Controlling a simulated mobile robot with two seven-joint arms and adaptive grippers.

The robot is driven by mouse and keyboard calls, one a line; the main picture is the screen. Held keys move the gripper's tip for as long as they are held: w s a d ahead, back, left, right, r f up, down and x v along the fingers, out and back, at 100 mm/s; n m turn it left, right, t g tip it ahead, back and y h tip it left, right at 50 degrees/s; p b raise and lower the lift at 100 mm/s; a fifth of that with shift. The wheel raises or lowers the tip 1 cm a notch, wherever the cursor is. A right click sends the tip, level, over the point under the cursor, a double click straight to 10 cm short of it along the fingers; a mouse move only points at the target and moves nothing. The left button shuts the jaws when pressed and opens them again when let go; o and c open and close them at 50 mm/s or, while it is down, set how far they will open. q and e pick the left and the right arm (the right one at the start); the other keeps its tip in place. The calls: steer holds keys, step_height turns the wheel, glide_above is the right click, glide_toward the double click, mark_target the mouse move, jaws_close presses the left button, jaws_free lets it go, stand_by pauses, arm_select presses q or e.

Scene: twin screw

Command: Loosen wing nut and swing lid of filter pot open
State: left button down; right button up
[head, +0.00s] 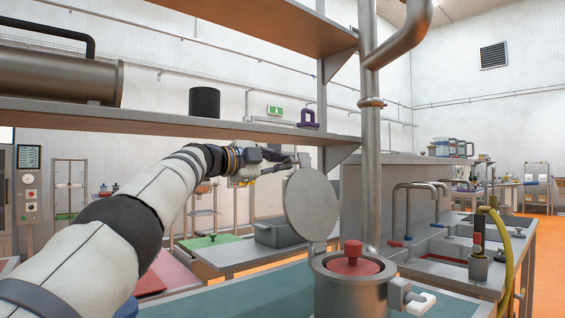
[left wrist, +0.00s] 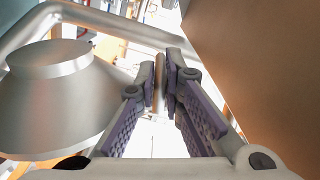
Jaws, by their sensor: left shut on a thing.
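The filter pot (head: 350,292) is a grey metal pot on the green worktop, with a red knobbed insert (head: 352,262) showing in its open mouth. Its round grey lid (head: 311,207) stands upright, swung up at the pot's left rear side. My left gripper (head: 300,160) is at the lid's upper edge. In the left wrist view its fingers (left wrist: 161,85) are shut on a thin metal rod (left wrist: 160,72), which seems to be the lid's handle. A pale-ended grey piece (head: 420,302) projects at the pot's right; I cannot tell whether it is the wing nut. My right gripper is out of view.
A vertical steel pipe (head: 369,140) rises behind the pot. A shelf (head: 180,125) runs above my left arm. A sink counter with taps (head: 440,262) and a yellow hose (head: 507,250) stand to the right. A grey cone-shaped thing (left wrist: 60,95) is left of the fingers.

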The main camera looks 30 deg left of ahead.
arm_select(q)
steer(key=shift+a+r, duration=0.15)
steer(key=shift+r, duration=0.05)
stand_by(0.3)
steer(key=c, duration=2)
jaws_free()
steer(key=shift+o, duration=0.2)
steer(key=shift+f, duration=0.1)
steer(key=shift+a, duration=0.1)
steer(key=shift+s+a, duration=0.15)
steer(key=shift+s, duration=0.15)
steer(key=v, duration=1.1)
steer(key=shift+s, duration=0.2)
steer(key=shift+f, duration=0.15)
